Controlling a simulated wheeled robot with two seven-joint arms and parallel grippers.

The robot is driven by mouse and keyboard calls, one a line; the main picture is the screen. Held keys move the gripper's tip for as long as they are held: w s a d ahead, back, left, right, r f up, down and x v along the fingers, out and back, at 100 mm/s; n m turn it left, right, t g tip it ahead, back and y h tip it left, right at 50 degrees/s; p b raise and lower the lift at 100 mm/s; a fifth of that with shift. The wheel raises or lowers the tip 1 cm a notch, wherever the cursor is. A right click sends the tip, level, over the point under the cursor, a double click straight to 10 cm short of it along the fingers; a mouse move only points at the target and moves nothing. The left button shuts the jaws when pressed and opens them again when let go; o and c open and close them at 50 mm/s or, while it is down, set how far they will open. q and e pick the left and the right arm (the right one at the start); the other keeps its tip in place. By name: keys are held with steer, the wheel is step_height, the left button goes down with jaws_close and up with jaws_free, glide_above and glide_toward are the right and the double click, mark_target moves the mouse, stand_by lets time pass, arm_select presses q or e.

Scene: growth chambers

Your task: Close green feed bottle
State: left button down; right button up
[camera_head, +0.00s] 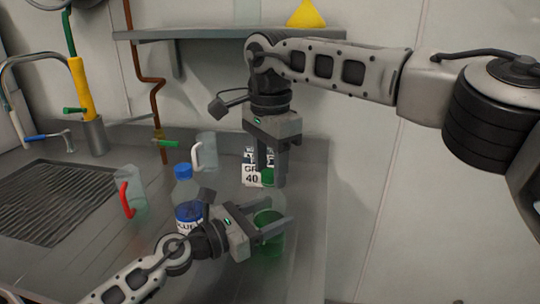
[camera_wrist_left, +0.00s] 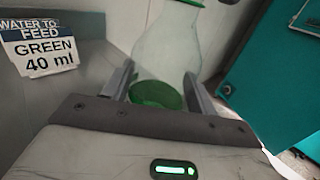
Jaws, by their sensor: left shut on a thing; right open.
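The green feed bottle (camera_head: 268,240) is clear, with green liquid low inside, and stands at the counter's right end. My left gripper (camera_head: 277,226) is shut on its body. The left wrist view shows the bottle (camera_wrist_left: 168,52) upright between the two fingers (camera_wrist_left: 158,92). A green cap (camera_head: 267,176) is at the bottle's top, and its edge shows at the top of the left wrist view (camera_wrist_left: 188,2). I cannot tell whether it is fully seated. My right gripper (camera_head: 272,168) is open, pointing down from above, with its fingertips around or just beside the cap.
A blue-capped bottle (camera_head: 183,187) stands left of the green bottle. A red-handled jug (camera_head: 135,190) and a white-handled jug (camera_head: 208,150) stand on the counter. A label card (camera_wrist_left: 40,45) reads "WATER TO FEED GREEN 40 ml". A sink grate (camera_head: 45,200) is at left; a wall shelf (camera_head: 200,34) is above.

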jaws_close()
steer(key=m, duration=0.8)
steer(key=shift+m, duration=0.4)
steer(key=m, duration=0.4)
steer(key=shift+m, duration=0.4)
steer(key=m, duration=0.4)
steer(key=shift+o, duration=0.3)
jaws_free()
